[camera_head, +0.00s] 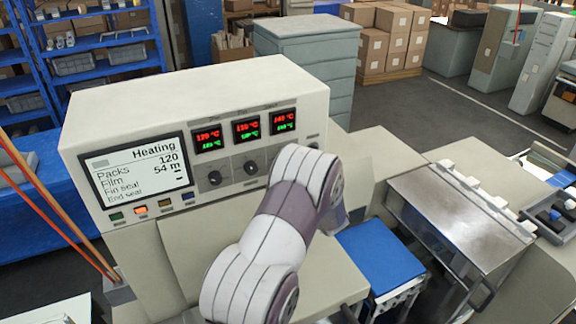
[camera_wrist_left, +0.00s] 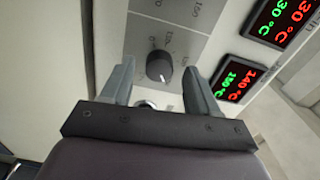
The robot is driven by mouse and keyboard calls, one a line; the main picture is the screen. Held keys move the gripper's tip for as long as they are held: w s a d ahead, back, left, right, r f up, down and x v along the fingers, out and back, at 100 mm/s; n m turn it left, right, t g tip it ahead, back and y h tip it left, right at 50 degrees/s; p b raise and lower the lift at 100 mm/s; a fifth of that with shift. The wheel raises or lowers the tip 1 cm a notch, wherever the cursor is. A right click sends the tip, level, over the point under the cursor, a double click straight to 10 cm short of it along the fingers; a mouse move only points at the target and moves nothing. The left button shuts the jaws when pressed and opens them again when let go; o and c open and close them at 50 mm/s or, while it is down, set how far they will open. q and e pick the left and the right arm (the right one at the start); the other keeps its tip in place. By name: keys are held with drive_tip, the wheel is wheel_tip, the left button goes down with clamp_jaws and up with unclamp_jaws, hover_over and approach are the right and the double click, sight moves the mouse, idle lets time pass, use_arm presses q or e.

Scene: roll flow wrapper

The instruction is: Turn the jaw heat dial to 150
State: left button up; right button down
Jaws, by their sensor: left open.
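The cream machine cabinet (camera_head: 300,92) carries three readouts with red and green figures. The rightmost readout (camera_head: 284,122) shows 140 °C in red. Two dark dials (camera_head: 214,178) show below the readouts; my left arm covers the panel to their right. In the left wrist view a dark round dial (camera_wrist_left: 159,66) with a white pointer sits on a grey scale plate, beside the 140 °C readout (camera_wrist_left: 238,84). My left gripper (camera_wrist_left: 158,76) is open, its fingers on either side of that dial, with gaps visible. The scale figures are too small to read surely. My right gripper is out of view.
The status screen (camera_head: 138,170) reads Heating, 120 packs, 54 m film, with coloured buttons (camera_head: 141,210) below it. A blue pad (camera_head: 380,258) and a clear-covered metal housing (camera_head: 455,220) lie right of my arm. A small silvery round part (camera_wrist_left: 148,103) shows near the dial.

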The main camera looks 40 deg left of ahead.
use_arm(q)
drive_tip(key=b+v, duration=0.5)
drive_tip(key=v, duration=0.6)
drive_tip(key=shift+s+d, duration=0.2)
drive_tip(key=shift+d, duration=0.05)
